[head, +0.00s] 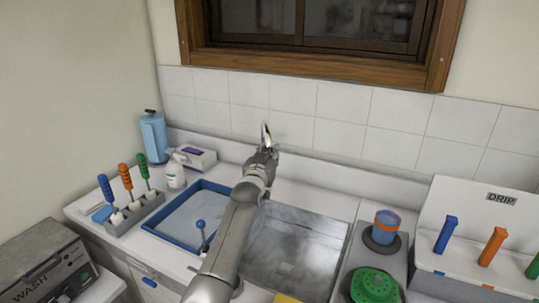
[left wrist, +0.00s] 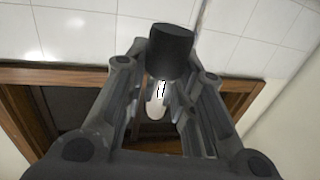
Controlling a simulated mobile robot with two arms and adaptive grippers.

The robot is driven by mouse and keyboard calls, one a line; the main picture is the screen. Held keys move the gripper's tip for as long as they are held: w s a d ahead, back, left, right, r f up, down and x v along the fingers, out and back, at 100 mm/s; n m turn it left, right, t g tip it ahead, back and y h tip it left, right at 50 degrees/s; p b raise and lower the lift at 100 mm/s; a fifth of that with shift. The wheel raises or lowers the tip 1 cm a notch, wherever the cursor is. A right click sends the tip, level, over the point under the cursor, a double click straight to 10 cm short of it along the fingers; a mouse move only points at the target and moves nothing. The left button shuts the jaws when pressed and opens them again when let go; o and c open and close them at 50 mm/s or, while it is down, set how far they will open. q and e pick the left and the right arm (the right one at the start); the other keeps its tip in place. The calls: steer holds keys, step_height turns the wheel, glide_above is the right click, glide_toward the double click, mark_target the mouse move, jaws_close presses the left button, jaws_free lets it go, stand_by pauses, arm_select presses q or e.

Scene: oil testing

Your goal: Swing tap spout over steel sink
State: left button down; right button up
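My left gripper (head: 266,150) is at the back of the counter, near the tiled wall. A bright metal piece (head: 267,133), which looks like part of the tap, stands up at its fingertips. In the left wrist view a dark cylinder (left wrist: 171,50) and a shiny metal piece (left wrist: 157,108) show between the fingers of my left gripper (left wrist: 168,70). The fingers are apart on either side; whether they touch these pieces is unclear. The steel sink (head: 290,255) lies to the right of my left arm. The tap's base is hidden. My right gripper is not in view.
A blue-rimmed basin (head: 170,231) lies left of my arm, with a blue-knobbed lever (head: 201,225) near it. A soap bottle (head: 175,172), a box (head: 197,158) and a tool rack (head: 137,212) stand left. A blue jar (head: 385,226) and a drip stand (head: 480,225) stand right.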

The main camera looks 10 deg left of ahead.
arm_select(q)
steer(key=c, duration=1.2)
jaws_free()
steer(key=shift+a, duration=0.2)
steer(key=shift+o, duration=0.2)
steer(key=s+a, duration=0.1)
steer(key=s, duration=1.1)
